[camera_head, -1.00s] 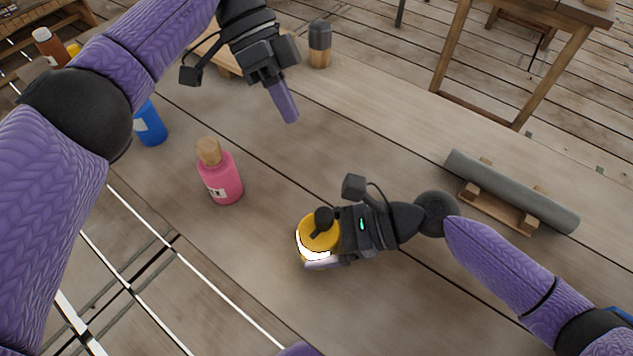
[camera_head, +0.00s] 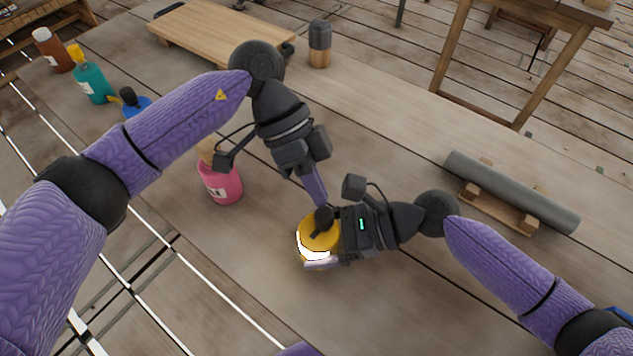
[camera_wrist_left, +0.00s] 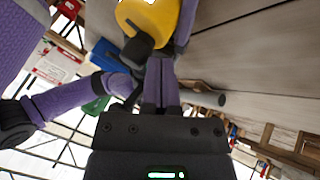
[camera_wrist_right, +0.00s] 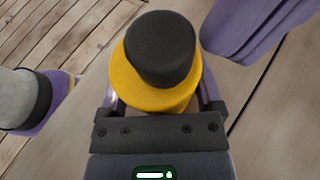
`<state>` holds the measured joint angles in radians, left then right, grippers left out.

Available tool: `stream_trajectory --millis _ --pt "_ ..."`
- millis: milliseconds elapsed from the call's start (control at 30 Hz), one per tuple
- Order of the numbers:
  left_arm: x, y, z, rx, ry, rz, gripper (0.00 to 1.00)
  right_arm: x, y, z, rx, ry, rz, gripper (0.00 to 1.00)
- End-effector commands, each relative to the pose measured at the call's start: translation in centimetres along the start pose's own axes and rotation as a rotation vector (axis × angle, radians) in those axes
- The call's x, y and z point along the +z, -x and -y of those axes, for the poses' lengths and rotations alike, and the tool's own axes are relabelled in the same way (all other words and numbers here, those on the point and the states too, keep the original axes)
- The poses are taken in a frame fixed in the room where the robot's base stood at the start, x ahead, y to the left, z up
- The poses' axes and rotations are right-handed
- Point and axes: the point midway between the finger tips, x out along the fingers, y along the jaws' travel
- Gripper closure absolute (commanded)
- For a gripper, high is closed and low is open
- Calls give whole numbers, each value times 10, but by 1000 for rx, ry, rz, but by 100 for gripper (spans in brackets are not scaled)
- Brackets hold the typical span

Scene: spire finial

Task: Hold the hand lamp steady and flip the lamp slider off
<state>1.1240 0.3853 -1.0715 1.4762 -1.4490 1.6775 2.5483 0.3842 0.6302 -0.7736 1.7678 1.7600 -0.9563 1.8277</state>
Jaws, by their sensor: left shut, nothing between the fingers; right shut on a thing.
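The hand lamp (camera_head: 318,234) is yellow with a bright white glowing band, and stands on the wooden table. A black knob-like part (camera_head: 323,217) sits on its top; it also shows in the right wrist view (camera_wrist_right: 160,48). I cannot tell whether this part is the slider. My right gripper (camera_head: 324,248) is shut around the lamp body, coming from the right. My left gripper (camera_head: 319,200) is shut and empty, its purple fingertips close to the black part. In the left wrist view its fingers (camera_wrist_left: 161,70) reach beside the black part (camera_wrist_left: 138,48); contact is unclear.
A pink bottle (camera_head: 222,185) stands left of the lamp, partly behind my left arm. Blue, teal (camera_head: 93,84) and brown (camera_head: 52,49) bottles stand farther left. A wooden board (camera_head: 215,35) and a dark jar (camera_head: 319,44) are at the back. A grey roll (camera_head: 510,190) lies on a wooden rack at right.

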Motion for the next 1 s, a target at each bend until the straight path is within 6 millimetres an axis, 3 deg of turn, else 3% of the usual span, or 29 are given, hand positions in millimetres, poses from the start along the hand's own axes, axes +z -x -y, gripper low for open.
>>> stream_trajectory --millis 333,667,867,933,1000 --pt "16 -2 -19 0 -1 1 100 0 0 0 0 0 0 84" --pt "17 -1 -19 0 -1 1 100 0 0 0 -1 0 1 84" --pt "16 11 4 -2 3 0 100 0 0 0 -1 0 0 84" --pt "16 19 19 -3 4 -1 100 0 0 0 -1 0 0 84" --pt "16 39 17 -5 0 0 100 0 0 0 0 0 0 84"
